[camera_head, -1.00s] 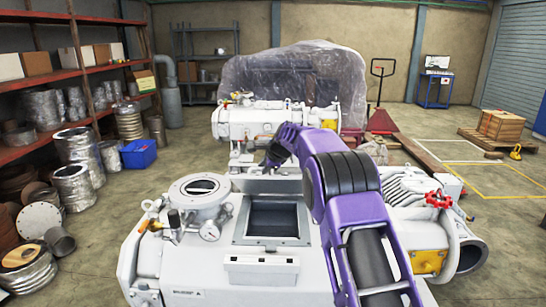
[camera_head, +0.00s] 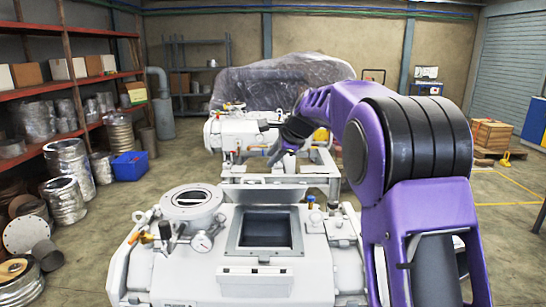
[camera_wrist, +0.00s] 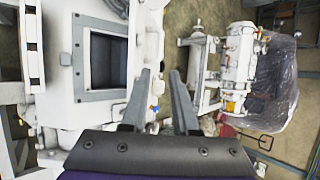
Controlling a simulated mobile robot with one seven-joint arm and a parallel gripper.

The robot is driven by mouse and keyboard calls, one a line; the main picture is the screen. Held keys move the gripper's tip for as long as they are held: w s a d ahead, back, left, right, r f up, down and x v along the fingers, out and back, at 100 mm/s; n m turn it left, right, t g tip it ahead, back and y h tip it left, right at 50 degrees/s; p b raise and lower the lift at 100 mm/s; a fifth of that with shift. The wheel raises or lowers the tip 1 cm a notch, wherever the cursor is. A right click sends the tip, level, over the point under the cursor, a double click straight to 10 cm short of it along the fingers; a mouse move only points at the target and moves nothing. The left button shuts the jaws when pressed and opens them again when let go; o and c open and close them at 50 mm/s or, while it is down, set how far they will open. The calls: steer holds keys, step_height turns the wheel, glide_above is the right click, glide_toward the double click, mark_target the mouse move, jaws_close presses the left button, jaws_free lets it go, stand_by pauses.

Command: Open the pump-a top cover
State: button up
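The near white pump (camera_head: 330,270) fills the bottom of the head view. Its square top opening (camera_head: 265,228) is uncovered, showing a dark hollow inside a grey frame; the opening also shows in the wrist view (camera_wrist: 108,60). A flat grey-white top cover (camera_head: 265,193) stands tilted up along the far edge of the opening. My gripper (camera_head: 273,160) hangs above and beyond the cover, apart from it in the head view. In the wrist view my gripper (camera_wrist: 160,76) has its two grey fingers spread with nothing between them.
A round port (camera_head: 191,200) and a gauge (camera_head: 201,243) stand left of the opening. A second white pump (camera_head: 240,133) stands behind, before a plastic-wrapped bulk (camera_head: 285,82). Shelves (camera_head: 80,80) line the left wall. Floor at right is mostly clear.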

steer(key=shift+c, duration=0.7)
steer(key=s+a+f+g+y, duration=0.1)
steer(key=f, duration=0.2)
steer(key=s+a+f+m+g+y+b, duration=0.1)
steer(key=f, duration=0.3)
steer(key=s+a+f+m+g+y+b, duration=0.1)
steer(key=f, duration=0.3)
steer(key=shift+a, duration=0.3)
jaws_close()
steer(key=m+t+y+b, duration=0.7)
steer(key=m+t+y, duration=0.2)
steer(key=m+y, duration=0.55)
glide_toward(244, 189)
steer(key=shift+m+h, duration=0.65)
steer(key=shift+h, duration=0.3)
steer(key=x, duration=0.5)
steer(key=shift+r, duration=0.6)
